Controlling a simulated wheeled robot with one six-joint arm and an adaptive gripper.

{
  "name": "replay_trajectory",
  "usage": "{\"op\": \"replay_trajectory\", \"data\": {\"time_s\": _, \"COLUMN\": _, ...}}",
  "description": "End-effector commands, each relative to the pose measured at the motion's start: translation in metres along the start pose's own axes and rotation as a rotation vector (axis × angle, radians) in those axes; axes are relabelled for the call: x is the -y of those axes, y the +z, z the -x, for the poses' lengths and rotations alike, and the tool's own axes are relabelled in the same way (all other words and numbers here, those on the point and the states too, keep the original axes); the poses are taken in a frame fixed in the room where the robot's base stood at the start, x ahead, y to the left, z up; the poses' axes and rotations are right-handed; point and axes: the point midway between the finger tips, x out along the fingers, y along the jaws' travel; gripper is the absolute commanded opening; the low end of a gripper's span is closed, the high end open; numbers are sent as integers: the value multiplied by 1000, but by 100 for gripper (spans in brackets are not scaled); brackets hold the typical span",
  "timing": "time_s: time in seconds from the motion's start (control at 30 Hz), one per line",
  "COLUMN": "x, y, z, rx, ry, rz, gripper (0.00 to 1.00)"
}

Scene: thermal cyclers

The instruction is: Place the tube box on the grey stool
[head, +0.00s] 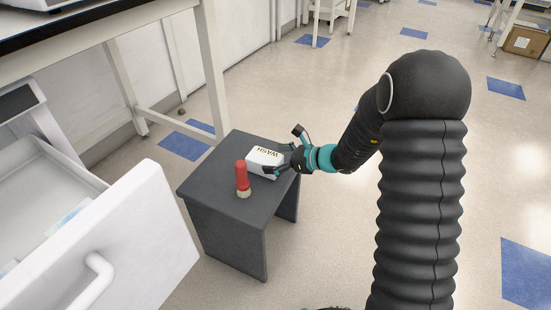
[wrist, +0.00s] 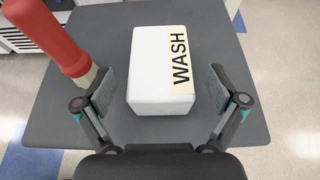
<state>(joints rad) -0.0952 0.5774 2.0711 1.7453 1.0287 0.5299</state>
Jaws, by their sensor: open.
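A white box labelled "WASH" (head: 264,161) lies on the dark grey stool (head: 222,175). It is the only box on the stool, and I take it to be the tube box. In the wrist view the white box (wrist: 160,72) rests on the grey stool top (wrist: 205,138). My gripper (head: 281,168) is at the box's right side in the head view. In the wrist view my gripper (wrist: 160,93) is open, with one finger on each side of the box and gaps between fingers and box.
A red-topped bottle (head: 242,178) stands on the stool beside the box, close to my left finger in the wrist view (wrist: 48,40). An open white drawer (head: 120,245) is at the left. A bench leg (head: 213,70) stands behind the stool.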

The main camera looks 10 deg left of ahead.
Motion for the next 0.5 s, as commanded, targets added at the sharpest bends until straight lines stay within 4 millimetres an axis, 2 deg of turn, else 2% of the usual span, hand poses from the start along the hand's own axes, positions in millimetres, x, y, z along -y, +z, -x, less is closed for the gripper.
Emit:
{"op": "replay_trajectory", "data": {"time_s": 0.17, "x": 0, "y": 4, "z": 1, "rx": 0, "ry": 0, "rz": 0, "gripper": 95}}
{"op": "replay_trajectory", "data": {"time_s": 0.27, "x": 1, "y": 2, "z": 11, "rx": 0, "ry": -2, "rz": 0, "gripper": 95}}
{"op": "replay_trajectory", "data": {"time_s": 0.5, "x": 1, "y": 3, "z": 57, "rx": 1, "ry": -5, "rz": 0, "gripper": 95}}
